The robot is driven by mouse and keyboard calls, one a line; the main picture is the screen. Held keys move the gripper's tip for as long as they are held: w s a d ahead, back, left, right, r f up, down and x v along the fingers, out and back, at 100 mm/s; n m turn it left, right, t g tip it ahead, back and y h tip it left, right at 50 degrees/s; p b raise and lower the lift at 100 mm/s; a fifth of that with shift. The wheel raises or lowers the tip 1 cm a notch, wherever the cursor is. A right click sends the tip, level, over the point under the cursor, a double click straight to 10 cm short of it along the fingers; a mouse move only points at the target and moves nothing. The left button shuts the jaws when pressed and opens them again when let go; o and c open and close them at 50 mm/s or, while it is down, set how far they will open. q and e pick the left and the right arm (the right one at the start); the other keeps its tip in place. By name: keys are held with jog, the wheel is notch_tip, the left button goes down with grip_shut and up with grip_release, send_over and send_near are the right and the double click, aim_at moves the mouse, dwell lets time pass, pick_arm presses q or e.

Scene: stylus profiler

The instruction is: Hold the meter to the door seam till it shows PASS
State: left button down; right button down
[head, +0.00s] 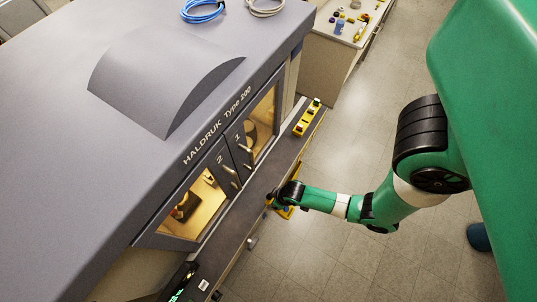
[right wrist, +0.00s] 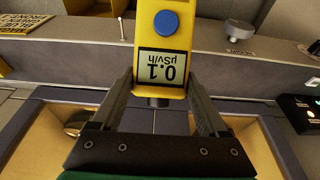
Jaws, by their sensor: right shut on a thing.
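My right gripper (head: 278,203) is shut on a yellow meter (head: 286,212) beside the front ledge of the grey HALDRUK Type 200 cabinet. In the right wrist view the gripper's fingers (right wrist: 162,88) clasp the meter (right wrist: 143,22). Its display (right wrist: 163,67) appears upside down and reads 0.1 µSv/h; a blue button sits beside it. Door 2 (head: 196,203) and door 1 (head: 262,122) have lit windows and handles and look closed. The seam between them (head: 231,152) is visible in the head view, apart from the meter. My left gripper is not in view.
A dark ledge (head: 262,185) runs below the doors. A yellow holder (head: 307,118) stands at its far end, and a device with green digits (head: 180,284) at its near end. A curved hood (head: 160,80) and cables (head: 203,10) lie on top. Open floor (head: 335,255) is to the right.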

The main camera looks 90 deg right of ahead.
jog(key=w+d+f+b, duration=0.1)
jog(key=w+d, duration=0.3)
jog(key=w, duration=0.5)
jog(key=shift+d+f, duration=0.35)
jog(key=shift+f, duration=0.1)
dwell(0.4)
